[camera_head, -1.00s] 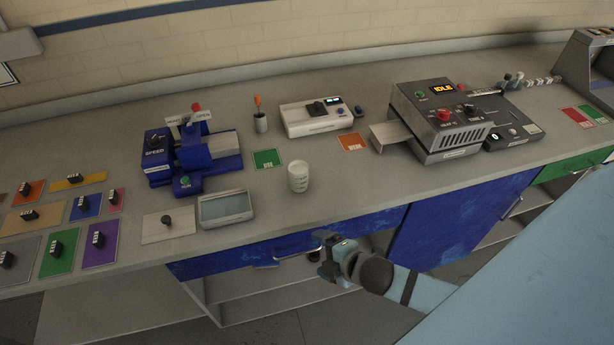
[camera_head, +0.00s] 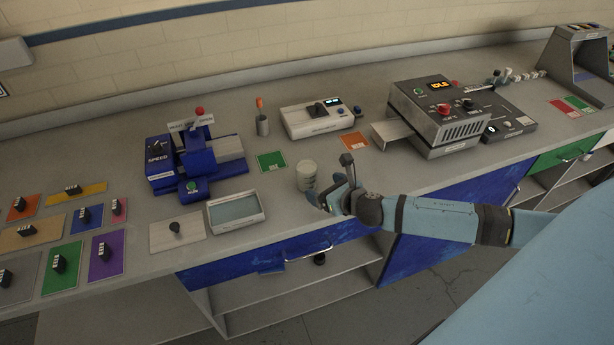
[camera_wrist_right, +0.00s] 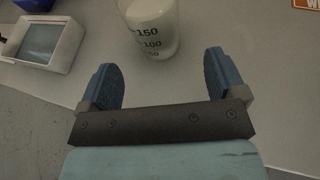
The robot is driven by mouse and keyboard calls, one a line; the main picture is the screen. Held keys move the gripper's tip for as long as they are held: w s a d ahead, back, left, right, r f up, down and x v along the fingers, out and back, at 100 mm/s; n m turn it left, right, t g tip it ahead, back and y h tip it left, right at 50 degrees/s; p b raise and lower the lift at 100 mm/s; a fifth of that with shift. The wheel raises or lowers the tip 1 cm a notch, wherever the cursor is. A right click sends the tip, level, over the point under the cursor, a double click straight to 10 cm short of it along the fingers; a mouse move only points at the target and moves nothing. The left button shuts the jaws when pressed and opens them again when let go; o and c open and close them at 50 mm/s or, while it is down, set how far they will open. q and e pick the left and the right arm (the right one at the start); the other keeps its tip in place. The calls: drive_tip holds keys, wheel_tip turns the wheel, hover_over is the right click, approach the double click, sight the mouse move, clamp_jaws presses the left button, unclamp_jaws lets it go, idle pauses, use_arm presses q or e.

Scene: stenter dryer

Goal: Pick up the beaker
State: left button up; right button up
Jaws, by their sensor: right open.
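The beaker (camera_head: 307,174) is a whitish graduated cup standing upright on the counter near its front edge. In the right wrist view the beaker (camera_wrist_right: 150,28) shows volume marks and stands ahead of the fingers, slightly left of the middle of the gap. My right gripper (camera_head: 330,185) is at the counter's front edge, just right of the beaker in the head view. In the wrist view the right gripper (camera_wrist_right: 165,80) has its two blue fingers wide apart with nothing between them. My left gripper is not in view.
A shallow grey tray (camera_head: 236,212) lies left of the beaker. A green card (camera_head: 271,161) and an orange card (camera_head: 354,141) lie behind it. A blue machine (camera_head: 190,160), a small cup with an orange-tipped tool (camera_head: 262,124) and a white instrument (camera_head: 316,119) stand farther back.

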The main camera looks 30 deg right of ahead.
sight(314, 182)
drive_tip(key=shift+p+x, duration=0.5)
drive_tip(key=shift+x, duration=2.65)
drive_tip(key=shift+a+r, duration=0.1)
drive_tip(key=shift+a, duration=0.1)
drive_tip(key=shift+c, duration=0.5)
drive_tip(key=c, duration=1)
